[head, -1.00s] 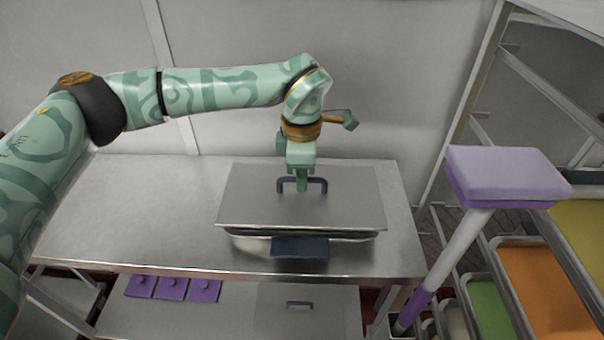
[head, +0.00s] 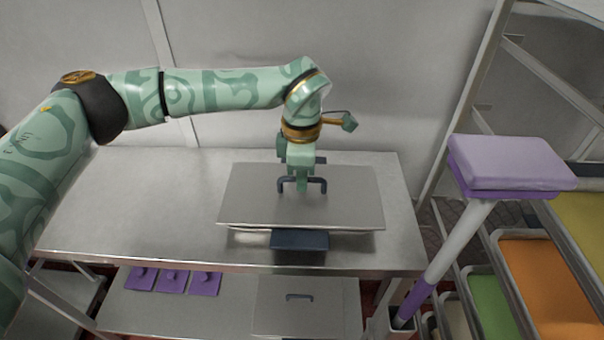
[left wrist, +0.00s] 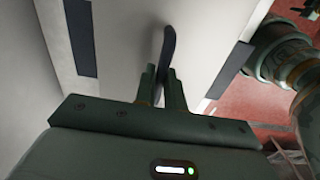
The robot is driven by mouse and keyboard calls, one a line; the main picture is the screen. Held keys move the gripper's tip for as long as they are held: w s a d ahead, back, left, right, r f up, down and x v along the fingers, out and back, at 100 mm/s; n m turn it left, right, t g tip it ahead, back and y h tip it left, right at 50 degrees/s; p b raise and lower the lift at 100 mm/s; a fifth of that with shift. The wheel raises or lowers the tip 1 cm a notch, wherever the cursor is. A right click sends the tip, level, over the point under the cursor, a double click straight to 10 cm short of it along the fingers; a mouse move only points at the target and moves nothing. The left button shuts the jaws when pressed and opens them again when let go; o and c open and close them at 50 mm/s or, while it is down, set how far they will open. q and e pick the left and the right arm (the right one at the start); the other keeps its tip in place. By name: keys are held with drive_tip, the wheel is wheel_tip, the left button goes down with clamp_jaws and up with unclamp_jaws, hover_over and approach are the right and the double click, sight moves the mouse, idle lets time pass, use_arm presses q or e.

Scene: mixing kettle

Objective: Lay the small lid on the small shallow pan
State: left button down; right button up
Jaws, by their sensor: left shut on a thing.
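The small lid (head: 350,203) is a flat grey metal sheet with a dark bar handle (head: 318,186). My left gripper (head: 302,187) is shut on that handle from above; the dark handle also shows between the fingers in the left wrist view (left wrist: 168,48). The lid lies level over the small shallow pan and covers nearly all of it. The pan's dark front handle (head: 300,240) juts out below the lid's front edge. No clear gap shows between lid and pan; full contact cannot be told.
The steel table (head: 130,205) is clear to the left. Purple knobbed pieces (head: 172,281) and a flat sheet with a handle (head: 300,297) lie on the shelf below. A purple-headed tool (head: 510,165) and a rack of colored trays (head: 540,285) stand at right.

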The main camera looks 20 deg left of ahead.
use_arm(q)
drive_tip(key=shift+f, duration=0.15)
drive_tip(key=c, duration=0.9)
unclamp_jaws()
drive_tip(key=shift+r+p, duration=2.85)
drive_tip(key=shift+r, duration=0.7)
drive_tip(key=shift+f, duration=0.1)
